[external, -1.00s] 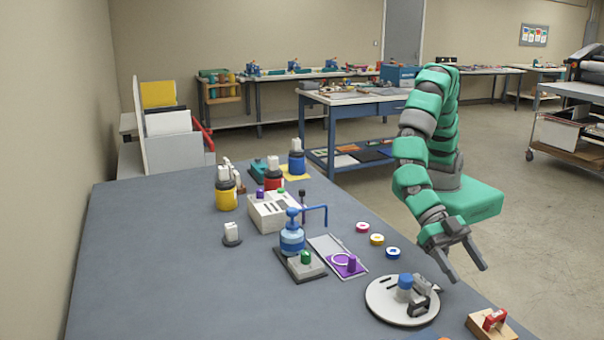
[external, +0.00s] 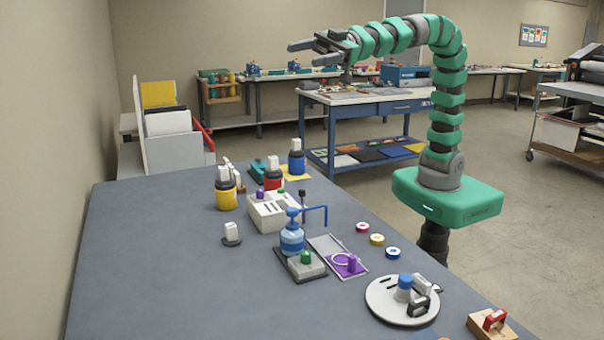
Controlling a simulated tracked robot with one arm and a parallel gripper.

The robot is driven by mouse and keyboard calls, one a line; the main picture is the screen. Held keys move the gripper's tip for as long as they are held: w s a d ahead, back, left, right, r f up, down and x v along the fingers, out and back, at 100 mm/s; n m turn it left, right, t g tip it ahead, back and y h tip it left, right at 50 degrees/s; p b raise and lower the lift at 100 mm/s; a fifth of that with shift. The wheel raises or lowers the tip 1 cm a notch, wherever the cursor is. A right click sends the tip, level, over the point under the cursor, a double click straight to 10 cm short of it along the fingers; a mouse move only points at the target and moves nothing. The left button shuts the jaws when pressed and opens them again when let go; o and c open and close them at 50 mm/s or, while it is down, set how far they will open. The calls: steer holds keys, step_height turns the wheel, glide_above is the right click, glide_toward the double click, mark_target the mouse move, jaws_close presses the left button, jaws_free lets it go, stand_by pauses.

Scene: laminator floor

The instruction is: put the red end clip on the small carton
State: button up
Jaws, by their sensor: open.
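A small red piece (external: 494,319), perhaps the red end clip, sits on a brown block (external: 490,328) at the lower right edge of the table. I cannot tell whether this block is the small carton or a wooden holder. No other thing is clearly a small carton. My gripper (external: 303,46) is open and empty. It is raised high, pointing left, above the far end of the table and well away from the red piece.
A round white plate (external: 379,305) holds a blue-capped jar (external: 404,288) and a dark clip (external: 418,306). A blue pump bottle (external: 292,240), a white slotted box (external: 266,213) and several coloured bottles stand farther back.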

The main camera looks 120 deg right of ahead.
steer(key=s+d+r+m+h, duration=0.45)
steer(key=s+d+r, duration=0.45)
steer(key=d, duration=0.4)
steer(key=s+d+r+m, duration=0.1)
steer(key=s+r, duration=0.1)
steer(key=s, duration=0.3)
steer(key=s+d+r+m, duration=0.1)
steer(key=s+d+r, duration=0.1)
steer(key=s, duration=0.3)
steer(key=shift+s+d+g, duration=0.15)
steer(key=shift+d+g, duration=0.1)
steer(key=shift+g, duration=0.15)
steer(key=shift+r+y, duration=0.1)
steer(key=shift+y, duration=0.15)
